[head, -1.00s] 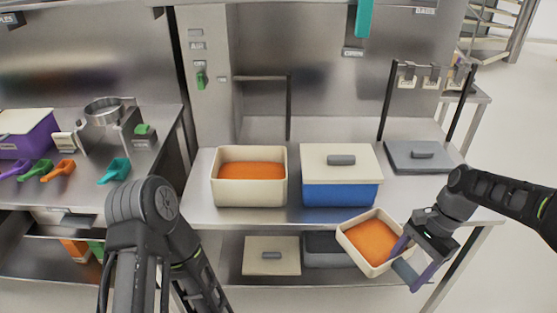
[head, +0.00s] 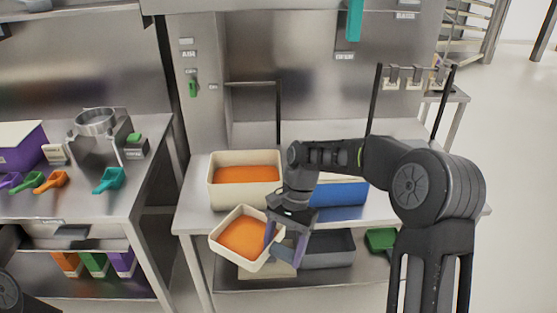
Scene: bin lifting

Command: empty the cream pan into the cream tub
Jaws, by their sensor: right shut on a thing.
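The cream pan (head: 217,249), a small cream container with orange contents (head: 247,236), is held in the air in front of the steel table's front edge, tilted. My right gripper (head: 278,245) is shut on its right side. The cream tub (head: 213,193), also holding orange contents (head: 247,174), stands on the table just behind and above the pan in the head view. The pan is apart from the tub or just overlaps its front edge in view; I cannot tell the gap. My left gripper is out of view; only a bit of my left arm shows at the lower left.
Below are a cream lid (head: 266,288) and a grey bin (head: 325,248) on the lower shelf. Coloured scoops (head: 109,181) lie on the left table.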

